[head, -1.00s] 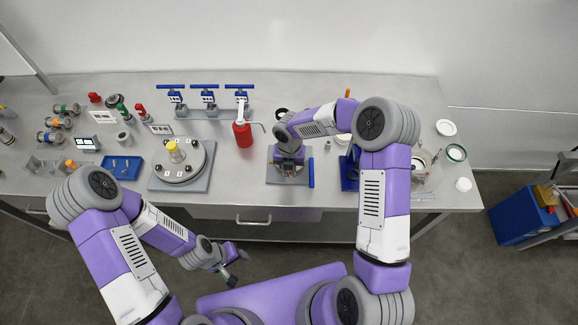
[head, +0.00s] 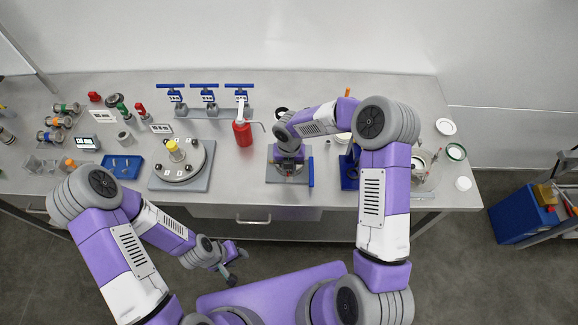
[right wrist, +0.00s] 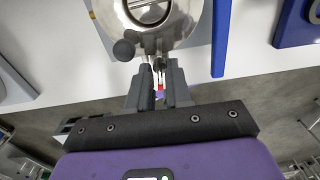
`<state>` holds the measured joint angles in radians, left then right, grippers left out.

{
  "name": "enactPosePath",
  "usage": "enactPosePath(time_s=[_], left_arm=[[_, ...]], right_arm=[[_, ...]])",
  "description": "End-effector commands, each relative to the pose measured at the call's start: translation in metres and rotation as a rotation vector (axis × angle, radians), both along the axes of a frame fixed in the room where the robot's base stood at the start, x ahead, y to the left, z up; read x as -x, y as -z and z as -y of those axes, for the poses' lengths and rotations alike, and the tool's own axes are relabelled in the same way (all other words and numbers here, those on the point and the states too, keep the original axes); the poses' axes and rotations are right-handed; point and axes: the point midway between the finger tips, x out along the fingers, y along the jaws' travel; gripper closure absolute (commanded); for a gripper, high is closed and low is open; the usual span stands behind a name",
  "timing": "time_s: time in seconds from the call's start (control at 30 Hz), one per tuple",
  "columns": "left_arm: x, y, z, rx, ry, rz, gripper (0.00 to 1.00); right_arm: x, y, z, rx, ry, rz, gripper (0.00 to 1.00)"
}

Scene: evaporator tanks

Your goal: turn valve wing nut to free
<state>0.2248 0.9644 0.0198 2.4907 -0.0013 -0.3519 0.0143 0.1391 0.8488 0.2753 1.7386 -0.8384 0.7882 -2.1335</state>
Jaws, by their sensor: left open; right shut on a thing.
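My right gripper (right wrist: 158,74) is shut on a small part with red and blue-purple on it (right wrist: 159,88), at the near edge of a round steel vessel (right wrist: 188,28). This part looks like the valve wing nut, but the fingers hide most of it. A dark ball knob (right wrist: 123,50) is just left of the fingers. In the head view my right gripper (head: 290,168) is over the grey base plate (head: 275,178) and covers most of the vessel. My left gripper (head: 236,263) is open and empty, in front of the bench and below its edge.
A blue bar (head: 311,173) lies along the plate's right side. A blue holder (head: 347,180) stands further right. A red pump bottle (head: 243,133) stands behind, to the left. Another round lidded vessel (head: 193,172) is on the left. The bench front between the two plates is clear.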

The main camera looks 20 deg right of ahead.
Motion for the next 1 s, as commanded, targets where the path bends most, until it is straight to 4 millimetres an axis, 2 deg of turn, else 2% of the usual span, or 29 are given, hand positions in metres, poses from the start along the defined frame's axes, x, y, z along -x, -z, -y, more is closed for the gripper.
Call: enactPosePath(time_s=[0.47, 0.5, 0.57, 0.83, 1.0], left_arm=[[0.0, 0.0, 0.0, 0.0, 0.0, 0.0, 0.57], [0.0, 0.0, 0.0, 0.0, 0.0, 0.0, 0.57], [0.0, 0.0, 0.0, 0.0, 0.0, 0.0, 0.57], [0.0, 0.0, 0.0, 0.0, 0.0, 0.0, 0.57], [0.0, 0.001, 0.0, 0.0, 0.0, 0.0, 0.57]], right_arm=[[-0.003, -0.003, 0.001, 0.001, 0.001, 0.009, 1.0], [-0.003, -0.003, 0.001, 0.001, 0.001, 0.009, 0.75], [-0.003, -0.002, 0.001, 0.0, 0.001, 0.008, 0.68], [-0.001, -0.002, 0.0, 0.0, 0.0, 0.003, 0.68], [-0.002, -0.019, 0.001, 0.0, 0.001, 0.006, 0.68]])
